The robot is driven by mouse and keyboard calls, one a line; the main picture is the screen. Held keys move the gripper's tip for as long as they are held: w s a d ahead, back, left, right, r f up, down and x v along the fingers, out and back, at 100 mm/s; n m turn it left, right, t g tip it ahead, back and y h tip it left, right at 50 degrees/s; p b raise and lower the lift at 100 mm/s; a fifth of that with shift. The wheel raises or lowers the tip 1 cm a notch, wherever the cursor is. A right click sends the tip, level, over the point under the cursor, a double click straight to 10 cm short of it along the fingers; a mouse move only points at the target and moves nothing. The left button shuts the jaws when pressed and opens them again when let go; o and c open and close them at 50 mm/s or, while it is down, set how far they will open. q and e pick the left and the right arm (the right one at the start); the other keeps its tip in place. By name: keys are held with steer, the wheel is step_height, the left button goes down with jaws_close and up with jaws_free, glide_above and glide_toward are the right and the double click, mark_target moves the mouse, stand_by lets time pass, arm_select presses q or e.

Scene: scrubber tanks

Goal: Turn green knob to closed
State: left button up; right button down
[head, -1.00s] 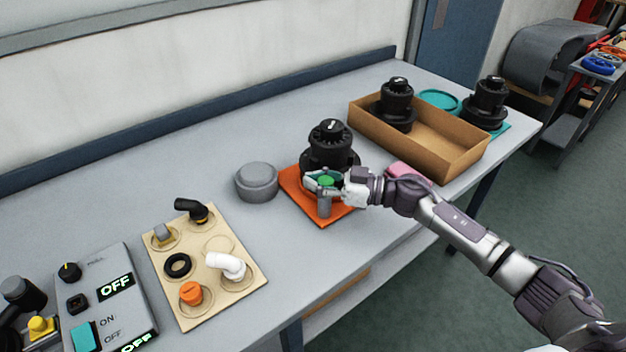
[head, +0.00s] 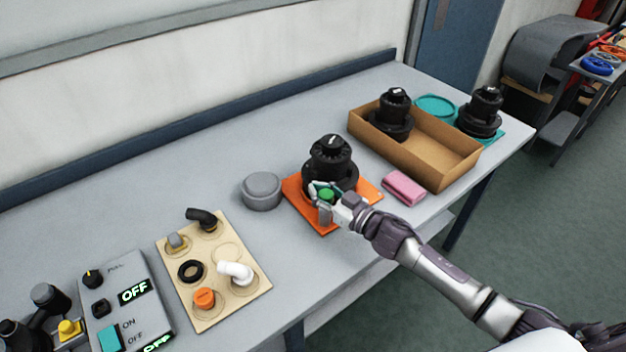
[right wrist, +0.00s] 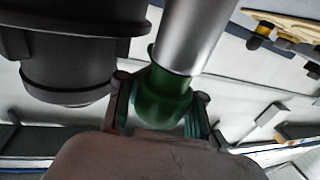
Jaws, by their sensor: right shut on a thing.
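The green knob (head: 326,195) sits at the front of the black scrubber tank (head: 330,165), which stands on an orange mat (head: 330,228). My right gripper (head: 325,192) is at the knob, with its fingers on either side of it. In the right wrist view the green knob (right wrist: 162,100) sits between the two fingers of my right gripper (right wrist: 158,105), below a grey metal cylinder (right wrist: 192,38). The gripper is shut on the knob. The knob's markings cannot be made out. My left gripper is not in view.
A grey round lid (head: 262,190) lies left of the tank. A beige board (head: 225,300) with fittings and a control box (head: 125,285) reading OFF stand further left. A pink sponge (head: 404,187) and a cardboard box (head: 440,170) with another tank are to the right.

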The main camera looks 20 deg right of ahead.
steer(key=shift+s+d+f+m+t+h, duration=0.1)
steer(key=shift+d+f+m+t+h, duration=0.1)
steer(key=shift+m+t+h, duration=0.5)
steer(key=h, duration=0.1)
steer(key=m+h, duration=0.1)
steer(key=h, duration=0.1)
steer(key=shift+d+f+m, duration=0.15)
steer(key=shift+f+m, duration=0.05)
steer(key=shift+m, duration=0.1)
steer(key=m+h+b, duration=0.1)
steer(key=m+t+h, duration=0.1)
steer(key=h, duration=0.1)
steer(key=shift+d+f+b, duration=0.1)
steer(key=shift+d+b, duration=0.15)
steer(key=shift+b, duration=0.15)
steer(key=shift+d+m+h+b, duration=0.25)
steer(key=shift+m+h+b, duration=0.6)
steer(key=shift+h, duration=0.55)
steer(key=shift+a, duration=0.1)
steer(key=c, duration=1.1)
jaws_free()
steer(key=shift+r, duration=0.25)
steer(key=shift+o, duration=0.2)
steer(key=shift+r, duration=0.2)
steer(key=shift+s, duration=0.15)
steer(key=s, duration=1.2)
steer(key=shift+a, duration=0.2)
